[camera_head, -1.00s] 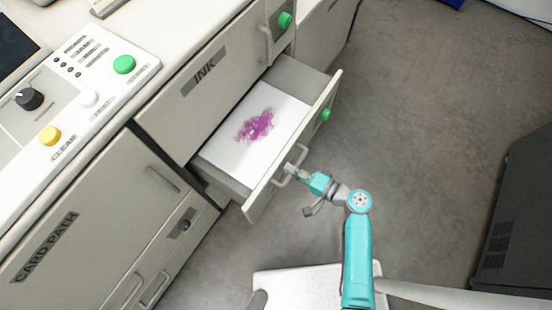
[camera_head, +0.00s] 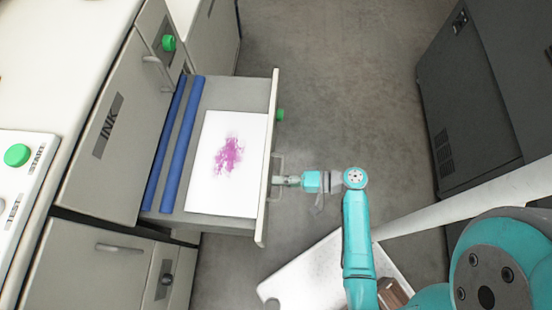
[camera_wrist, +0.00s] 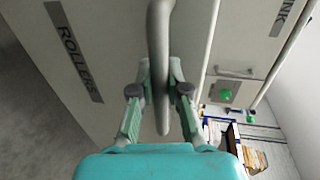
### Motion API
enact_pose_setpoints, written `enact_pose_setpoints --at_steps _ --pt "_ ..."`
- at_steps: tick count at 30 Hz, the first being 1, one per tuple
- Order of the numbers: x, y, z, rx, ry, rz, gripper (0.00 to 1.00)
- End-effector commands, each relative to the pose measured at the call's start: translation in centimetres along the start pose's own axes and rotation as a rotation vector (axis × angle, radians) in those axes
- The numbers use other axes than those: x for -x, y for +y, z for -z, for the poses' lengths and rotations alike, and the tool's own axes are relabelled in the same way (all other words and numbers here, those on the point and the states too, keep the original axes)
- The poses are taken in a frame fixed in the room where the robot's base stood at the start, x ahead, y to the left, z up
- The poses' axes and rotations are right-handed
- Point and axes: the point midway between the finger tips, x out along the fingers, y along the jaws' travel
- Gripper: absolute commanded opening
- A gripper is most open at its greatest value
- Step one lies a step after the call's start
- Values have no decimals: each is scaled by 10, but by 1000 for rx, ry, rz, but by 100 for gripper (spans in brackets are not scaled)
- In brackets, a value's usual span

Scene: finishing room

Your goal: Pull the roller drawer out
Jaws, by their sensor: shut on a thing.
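The roller drawer (camera_head: 262,170) stands well out of the cabinet in the head view. Inside it lie two long blue rollers (camera_head: 182,145) at the back and a white sheet (camera_head: 205,195) with a magenta stain. In the wrist view its front (camera_wrist: 100,30) carries a "ROLLERS" label (camera_wrist: 72,50). My gripper (camera_head: 284,181) is at the drawer's grey bar handle (camera_head: 276,162). In the wrist view, its fingers are shut on the handle (camera_wrist: 160,45), one on each side.
A green knob (camera_head: 281,115) sits on the drawer front. The "INK" cabinet panel (camera_head: 112,160) is behind the drawer at left. A dark grey machine (camera_head: 480,110) stands at right. Bare floor (camera_head: 340,90) lies between the drawer and that machine.

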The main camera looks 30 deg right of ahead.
Motion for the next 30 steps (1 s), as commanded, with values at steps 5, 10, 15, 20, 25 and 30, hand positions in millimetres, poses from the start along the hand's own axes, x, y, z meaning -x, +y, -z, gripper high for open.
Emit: enact_pose_setpoints --at_steps 5,10,15,20,25,30 --pt "0 0 1 0 1 -2 0" --pt "0 0 1 0 2 -2 20" --pt "0 0 1 0 1 -1 41" --pt "0 0 0 0 1 -1 41" --pt "0 0 0 0 1 -1 41" --pt "5 0 1 0 2 -1 41"
